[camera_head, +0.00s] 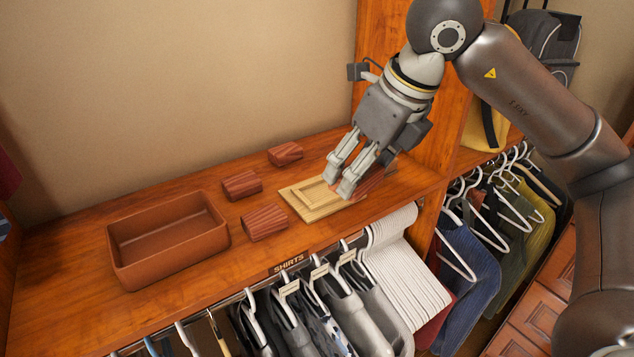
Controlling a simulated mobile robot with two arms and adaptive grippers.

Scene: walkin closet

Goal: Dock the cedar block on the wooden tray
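The light wooden tray (308,202) lies flat on the shelf, with a raised rectangular frame on it. My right gripper (341,184) points down at the tray's right part, its two fingers a little apart. A reddish cedar block (373,184) shows just right of and behind the fingers, partly hidden by them. I cannot tell whether the fingers hold it or whether it touches the tray. Three more reddish, grooved blocks stand on the shelf left of and behind the tray: one at the back (286,153), one in the middle (242,184), one in front (265,222). My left gripper is not in view.
An open brown bin (168,243) stands at the shelf's left. A wooden upright panel (437,150) rises right of my gripper. A SHIRTS label (288,264) is on the front edge, above hanging clothes (310,315). The shelf behind the bin is clear.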

